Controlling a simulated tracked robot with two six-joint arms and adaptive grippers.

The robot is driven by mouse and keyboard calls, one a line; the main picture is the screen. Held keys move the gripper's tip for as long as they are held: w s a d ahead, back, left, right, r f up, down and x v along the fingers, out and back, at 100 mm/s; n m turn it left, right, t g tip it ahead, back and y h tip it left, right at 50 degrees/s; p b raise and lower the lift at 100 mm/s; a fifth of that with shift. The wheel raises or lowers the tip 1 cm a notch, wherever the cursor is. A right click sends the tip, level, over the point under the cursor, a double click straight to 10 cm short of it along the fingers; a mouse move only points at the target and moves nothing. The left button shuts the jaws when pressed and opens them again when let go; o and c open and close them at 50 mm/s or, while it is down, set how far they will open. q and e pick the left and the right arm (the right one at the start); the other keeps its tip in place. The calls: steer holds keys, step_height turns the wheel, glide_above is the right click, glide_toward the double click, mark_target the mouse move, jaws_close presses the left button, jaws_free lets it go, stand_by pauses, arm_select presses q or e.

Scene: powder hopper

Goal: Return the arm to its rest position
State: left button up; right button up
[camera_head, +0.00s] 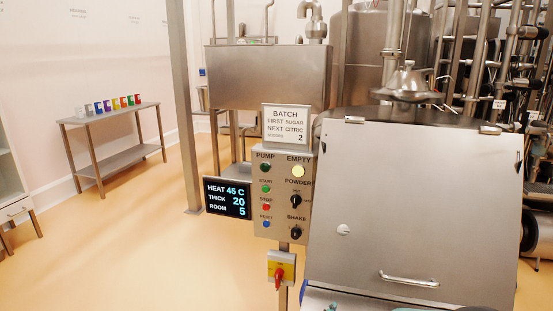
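Neither of my grippers can be made out in the head view. Small teal and dark shapes show at the bottom edge below the hopper, cut off by the frame; I cannot tell what they are. The powder hopper (415,200) stands at the right with its large sloped steel front closed. A bar handle (408,279) sits low on that front. The control panel (280,195) stands on a post just left of the hopper, with a lit yellow EMPTY lamp (298,172).
A display (228,198) reads heat 45 C, thick 20, room 5. A batch sign (287,125) tops the panel, and a red-handled switch (280,272) hangs below. A side table (112,155) with several coloured containers stands at the left wall. The floor (130,250) between is clear.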

steer(key=s+f+n+g+y+p, duration=0.25)
steer(key=s+f+n+y, duration=0.2)
steer(key=s+f, duration=0.45)
steer(key=s+a+f+n+g+y, duration=0.1)
steer(key=s+f+n+g+y, duration=0.1)
steer(key=s, duration=0.9)
steer(key=s+a+f+n+g+y+p, duration=0.1)
steer(key=s+f+n+g, duration=0.3)
steer(key=s, duration=0.7)
step_height(320, 180, down, 3)
steer(key=shift+s+a+r+g+y, duration=0.15)
steer(key=shift+a+g+y, duration=0.3)
steer(key=shift+g, duration=0.6)
